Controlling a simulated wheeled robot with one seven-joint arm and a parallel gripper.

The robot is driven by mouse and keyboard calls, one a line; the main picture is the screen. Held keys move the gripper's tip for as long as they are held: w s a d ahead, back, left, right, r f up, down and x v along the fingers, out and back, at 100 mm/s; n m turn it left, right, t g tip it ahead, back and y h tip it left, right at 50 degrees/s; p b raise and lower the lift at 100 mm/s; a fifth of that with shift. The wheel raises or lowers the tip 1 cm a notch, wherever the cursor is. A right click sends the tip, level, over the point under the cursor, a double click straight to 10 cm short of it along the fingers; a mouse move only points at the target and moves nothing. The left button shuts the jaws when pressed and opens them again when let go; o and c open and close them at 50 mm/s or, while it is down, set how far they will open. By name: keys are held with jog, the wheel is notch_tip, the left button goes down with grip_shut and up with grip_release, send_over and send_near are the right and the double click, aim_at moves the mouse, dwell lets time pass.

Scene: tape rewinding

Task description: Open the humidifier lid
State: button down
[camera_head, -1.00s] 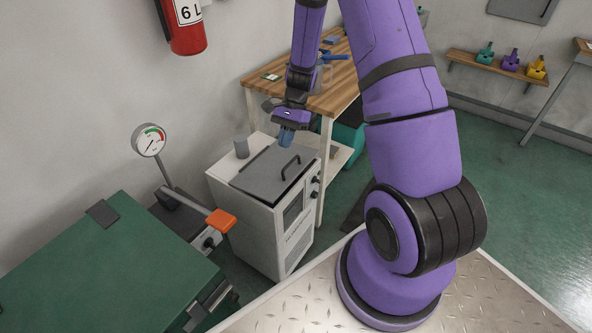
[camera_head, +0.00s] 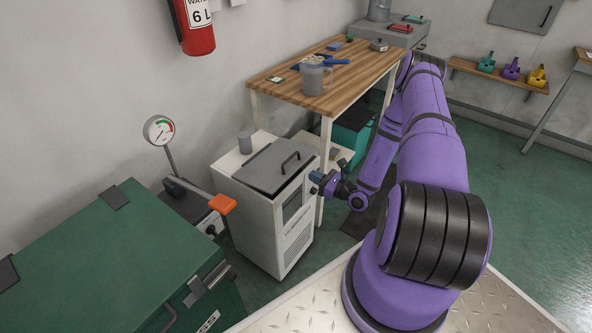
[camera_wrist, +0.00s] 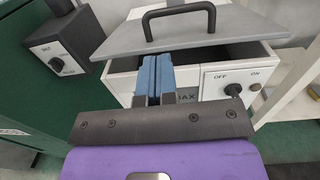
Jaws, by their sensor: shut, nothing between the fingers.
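The humidifier is a white box (camera_head: 262,218) with a flat grey lid (camera_head: 262,172). A black handle (camera_head: 290,162) stands up from the lid. The lid lies over the top of the box in the head view. In the wrist view the lid (camera_wrist: 205,38) and handle (camera_wrist: 180,12) are near, with a dark strip showing under the lid's front edge. My gripper (camera_head: 316,182) is beside the box's front panel, below the lid's edge. Its blue fingers (camera_wrist: 153,72) are shut and empty, pointing toward the front just under the lid. Contact cannot be told.
An OFF/ON knob (camera_wrist: 233,89) is on the front panel. A wooden table (camera_head: 290,91) with a clear jug (camera_head: 314,78) is behind. A green chest (camera_head: 110,255) and gauge (camera_head: 159,131) stand at left.

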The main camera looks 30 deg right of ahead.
aim_at(294, 171)
jog(key=shift+m+h, duration=0.3)
jog(key=shift+h, duration=0.1)
jog(key=x, duration=0.9)
jog(key=shift+w+d+f, duration=0.1)
jog(key=shift+w, duration=0.2)
